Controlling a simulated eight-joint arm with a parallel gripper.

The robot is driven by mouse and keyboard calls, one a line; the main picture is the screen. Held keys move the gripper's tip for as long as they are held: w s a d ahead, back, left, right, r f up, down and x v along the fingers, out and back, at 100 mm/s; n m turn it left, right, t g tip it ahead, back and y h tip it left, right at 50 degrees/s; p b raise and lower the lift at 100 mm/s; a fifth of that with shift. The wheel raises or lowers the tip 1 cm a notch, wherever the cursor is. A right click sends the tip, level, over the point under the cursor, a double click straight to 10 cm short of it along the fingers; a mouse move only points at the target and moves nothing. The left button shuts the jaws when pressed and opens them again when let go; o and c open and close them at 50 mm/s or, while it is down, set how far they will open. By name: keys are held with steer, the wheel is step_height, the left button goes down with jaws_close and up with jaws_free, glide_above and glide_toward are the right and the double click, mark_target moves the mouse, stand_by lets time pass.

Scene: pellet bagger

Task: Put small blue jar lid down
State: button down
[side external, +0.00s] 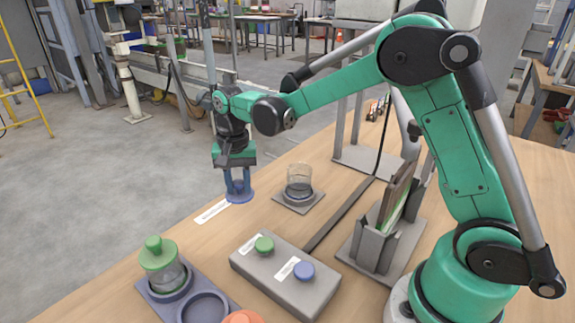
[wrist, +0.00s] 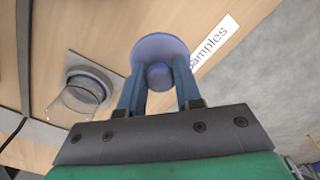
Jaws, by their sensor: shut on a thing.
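The small blue jar lid (side external: 240,195) is a flat disc with a round knob. My gripper (side external: 238,180) points down, its blue fingers shut on the lid's knob near the table's far edge, beside a white label strip. In the wrist view the lid (wrist: 160,47) shows between the fingertips of my gripper (wrist: 160,77), with the disc beyond them. I cannot tell whether the lid touches the table. An open glass jar (side external: 299,180) stands on a grey square base to the right of the lid; it also shows in the wrist view (wrist: 82,98).
The white label (wrist: 215,42) reads "amples" in part. A grey box (side external: 285,278) with a green and a blue button stands in front. A grey rack (side external: 380,245) holds upright plates at right.

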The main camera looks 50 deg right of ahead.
mark_target(240, 193)
steer(key=shift+f, duration=2.45)
steer(key=shift+f, duration=0.1)
steer(key=c, duration=0.6)
jaws_free()
